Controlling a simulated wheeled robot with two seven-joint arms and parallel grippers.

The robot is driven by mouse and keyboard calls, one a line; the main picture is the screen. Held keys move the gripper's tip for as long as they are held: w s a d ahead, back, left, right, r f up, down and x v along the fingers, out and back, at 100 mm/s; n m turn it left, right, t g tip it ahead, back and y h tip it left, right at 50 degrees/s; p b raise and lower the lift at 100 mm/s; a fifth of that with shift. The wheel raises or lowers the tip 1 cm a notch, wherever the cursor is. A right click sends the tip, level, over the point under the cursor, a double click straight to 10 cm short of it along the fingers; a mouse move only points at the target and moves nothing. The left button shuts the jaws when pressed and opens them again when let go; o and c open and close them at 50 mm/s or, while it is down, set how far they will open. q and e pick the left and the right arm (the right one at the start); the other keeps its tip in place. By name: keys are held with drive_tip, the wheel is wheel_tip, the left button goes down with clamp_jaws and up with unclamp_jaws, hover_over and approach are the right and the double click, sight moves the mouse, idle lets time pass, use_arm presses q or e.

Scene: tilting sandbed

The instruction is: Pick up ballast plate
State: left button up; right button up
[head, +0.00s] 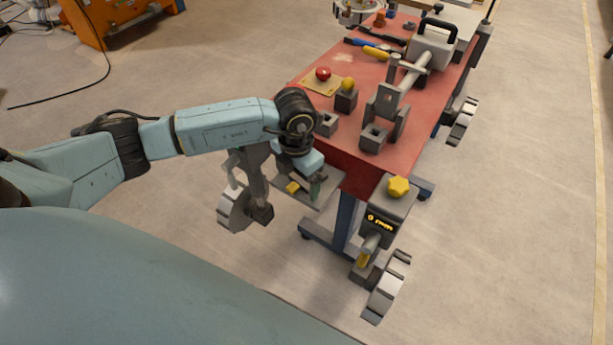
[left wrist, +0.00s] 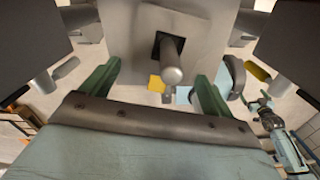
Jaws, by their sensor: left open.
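My left gripper (head: 311,190) is at the near left end of the red table, low against its front edge, over a grey plate-like shelf (head: 322,199) with a yellow patch. Its green fingers stand apart in the left wrist view (left wrist: 158,75), with nothing clearly gripped between them. Beyond them there is a grey block face (left wrist: 195,28) with a dark square hole and a rounded grey peg (left wrist: 172,62). I cannot tell for certain which grey part is the ballast plate. The arm hides part of the table's corner. My right gripper is not in view.
The red table (head: 350,172) carries grey socket blocks (head: 373,138), a red ball (head: 323,73) on a yellow plate, a yellow ball (head: 347,84) and tools. Scalloped grey wheels (head: 236,206) (head: 387,287) stick out near its front. The floor to the right is clear.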

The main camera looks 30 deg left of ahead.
use_arm(q)
drive_tip(key=shift+r, duration=0.1)
drive_tip(key=c, duration=1.1)
wheel_tip(320, 180, up, 10)
drive_tip(key=p, duration=0.1)
wheel_tip(320, 180, up, 8)
drive_tip(key=p, duration=0.6)
hover_over(298, 182)
drive_tip(key=shift+r, duration=0.1)
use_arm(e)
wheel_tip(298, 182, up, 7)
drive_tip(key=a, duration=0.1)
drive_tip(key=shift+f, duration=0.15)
